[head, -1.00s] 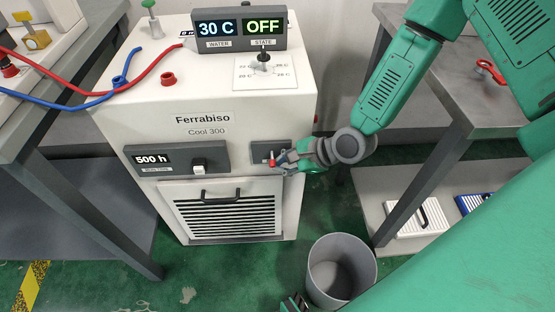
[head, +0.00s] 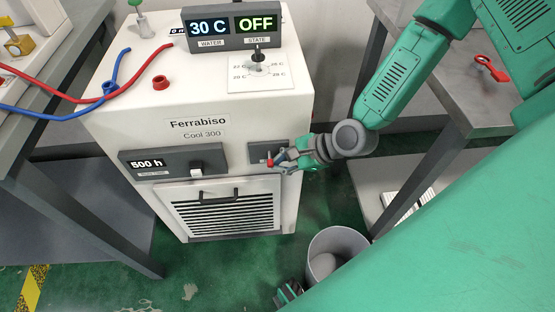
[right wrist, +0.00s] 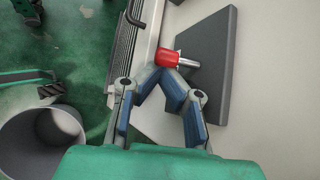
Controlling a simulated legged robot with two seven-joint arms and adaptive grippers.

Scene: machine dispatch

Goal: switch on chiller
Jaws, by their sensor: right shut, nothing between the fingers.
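The white chiller (head: 245,115), labelled Ferrabiso Cool 300, stands in the middle of the head view. Its display (head: 233,26) reads 30 C for water and OFF for state. A red-tipped switch (right wrist: 171,58) sticks out of a dark grey plate (right wrist: 208,60) on the chiller's front. My right gripper (head: 277,158) is at this switch. In the right wrist view its fingers are closed together with their tips right beside the red tip, nothing held between them. Whether they touch it is unclear. A dark and green gripper part (head: 289,293) shows at the bottom edge, possibly my left gripper; its fingers are unclear.
A black dial (head: 258,56) sits on the chiller's top, and a white rocker switch (head: 196,168) by the 500 h display. Red and blue hoses (head: 110,88) lie at left. A grey bin (head: 335,250) stands on the floor at right. Grey tables flank the chiller.

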